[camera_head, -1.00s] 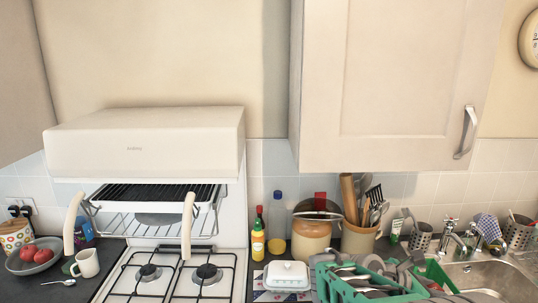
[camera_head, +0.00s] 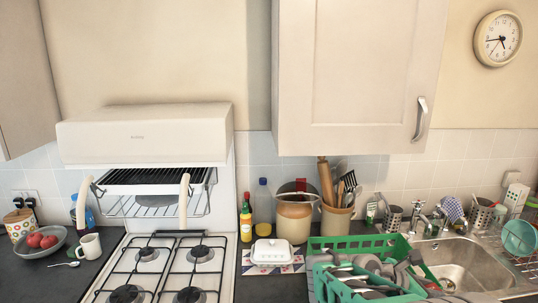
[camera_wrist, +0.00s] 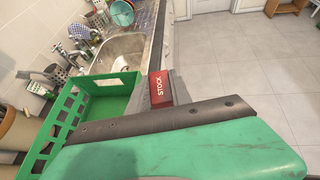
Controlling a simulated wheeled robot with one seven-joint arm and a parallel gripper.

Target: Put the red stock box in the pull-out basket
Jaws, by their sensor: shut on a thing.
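The red stock box (camera_wrist: 160,87), with white letters on its face, shows in the middle of the wrist view. My gripper (camera_wrist: 158,93) is shut on it, with a grey finger along its side. The lower part of the box is hidden behind a dark strip in the foreground. I cannot make out a pull-out basket in either view.
A hob (camera_head: 165,265), a white butter dish (camera_head: 272,251) and a crock (camera_head: 294,222) are nearby. Open tiled floor (camera_wrist: 245,60) lies at right.

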